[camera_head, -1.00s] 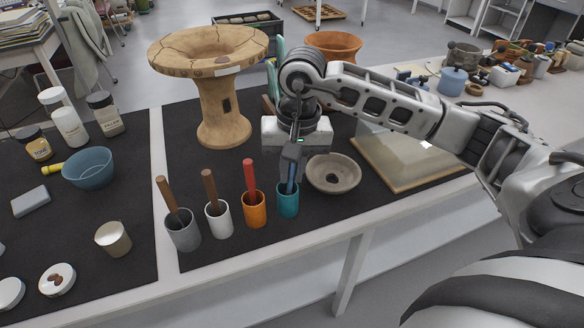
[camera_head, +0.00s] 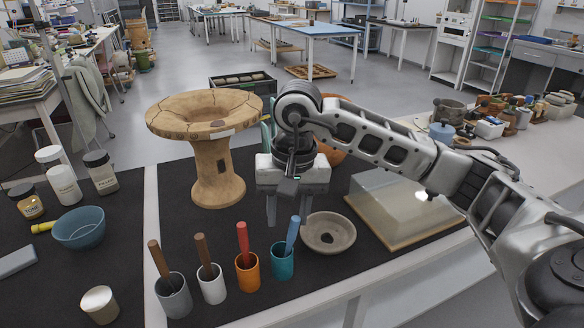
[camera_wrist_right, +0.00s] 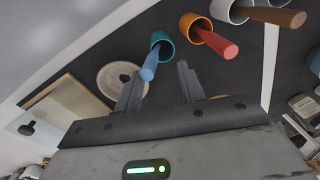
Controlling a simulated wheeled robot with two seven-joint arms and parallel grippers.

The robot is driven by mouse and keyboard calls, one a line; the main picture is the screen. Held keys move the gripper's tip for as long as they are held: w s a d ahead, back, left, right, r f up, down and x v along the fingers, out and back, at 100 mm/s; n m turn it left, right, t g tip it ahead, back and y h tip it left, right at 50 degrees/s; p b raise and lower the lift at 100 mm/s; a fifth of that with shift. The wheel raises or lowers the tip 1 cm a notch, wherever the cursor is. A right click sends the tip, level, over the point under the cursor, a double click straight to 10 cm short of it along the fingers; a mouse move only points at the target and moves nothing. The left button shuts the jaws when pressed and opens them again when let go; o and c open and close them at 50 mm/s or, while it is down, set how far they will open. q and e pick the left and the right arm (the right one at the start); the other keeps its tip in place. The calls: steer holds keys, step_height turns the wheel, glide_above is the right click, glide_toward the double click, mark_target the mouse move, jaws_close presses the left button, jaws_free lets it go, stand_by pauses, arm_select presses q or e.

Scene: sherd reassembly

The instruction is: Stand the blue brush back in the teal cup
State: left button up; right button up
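The blue brush (camera_head: 292,233) stands in the teal cup (camera_head: 282,262), its handle leaning slightly right and its lower end hidden inside. In the right wrist view the brush handle (camera_wrist_right: 149,66) sticks out of the teal cup (camera_wrist_right: 162,43). My right gripper (camera_head: 288,210) is above and behind the cup, its fingers apart and empty. In the right wrist view the open fingertips (camera_wrist_right: 159,80) are clear of the handle. My left gripper does not show.
An orange cup (camera_head: 247,274), a white cup (camera_head: 211,287) and a grey cup (camera_head: 174,297), each with a brush, stand left of the teal cup. A large cracked pedestal vessel (camera_head: 215,175) stands behind.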

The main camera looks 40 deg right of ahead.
step_height(320, 180, up, 11)
steer(key=p, duration=0.1)
steer(key=shift+s+d, duration=0.3)
stand_by(0.5)
